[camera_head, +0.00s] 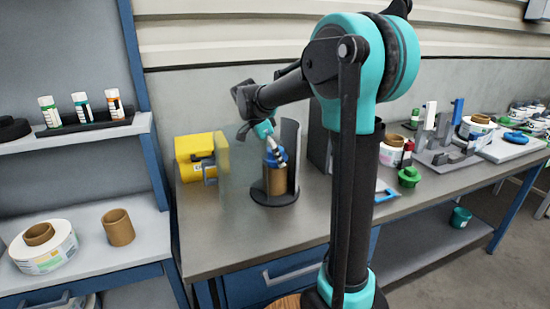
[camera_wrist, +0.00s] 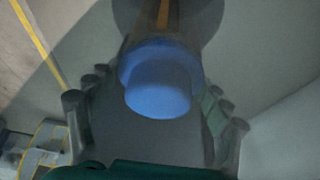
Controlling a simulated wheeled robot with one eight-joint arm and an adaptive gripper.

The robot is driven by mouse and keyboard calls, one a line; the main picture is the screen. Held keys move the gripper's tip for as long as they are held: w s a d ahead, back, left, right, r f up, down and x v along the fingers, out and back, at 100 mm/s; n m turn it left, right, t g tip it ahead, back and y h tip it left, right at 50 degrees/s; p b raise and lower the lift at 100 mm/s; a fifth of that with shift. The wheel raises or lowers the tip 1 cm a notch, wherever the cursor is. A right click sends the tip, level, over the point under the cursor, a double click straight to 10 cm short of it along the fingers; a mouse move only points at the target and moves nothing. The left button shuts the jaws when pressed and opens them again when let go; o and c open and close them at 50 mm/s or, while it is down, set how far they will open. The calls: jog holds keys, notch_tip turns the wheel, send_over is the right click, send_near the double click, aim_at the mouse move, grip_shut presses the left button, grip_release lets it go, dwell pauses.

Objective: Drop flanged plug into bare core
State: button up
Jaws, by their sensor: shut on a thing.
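The flanged plug is blue (camera_head: 276,157) and sits between the fingers of my gripper (camera_head: 270,140), which is shut on it. The bare core is a brown cardboard tube (camera_head: 275,181) standing upright on a dark round base (camera_head: 274,198), directly under the plug. In the wrist view the blue plug (camera_wrist: 158,92) fills the middle between the fingers (camera_wrist: 157,98), and a narrow brown strip of the core (camera_wrist: 163,14) shows beyond it. The plug hides the core's mouth, so I cannot tell whether it touches or enters the tube.
A curved grey guard (camera_head: 291,150) stands close behind and right of the core. A translucent panel (camera_head: 236,178) and a yellow box (camera_head: 196,150) are to its left. Another bare tube (camera_head: 118,227) and a labelled reel (camera_head: 45,252) lie on the left shelf. The bench front is clear.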

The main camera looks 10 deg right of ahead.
jog(key=shift+r, duration=0.5)
jog(key=shift+f, duration=0.8)
dwell(0.7)
jog(key=shift+r, duration=0.8)
jog(key=shift+f, duration=0.8)
dwell(0.8)
jog(key=o, duration=0.9)
jog(key=shift+r, duration=0.1)
jog(key=shift+v, duration=4.8)
jog(key=shift+c, duration=0.6)
jog(key=shift+o, duration=0.7)
jog(key=shift+a+r, duration=0.4)
jog(key=shift+r, duration=0.15)
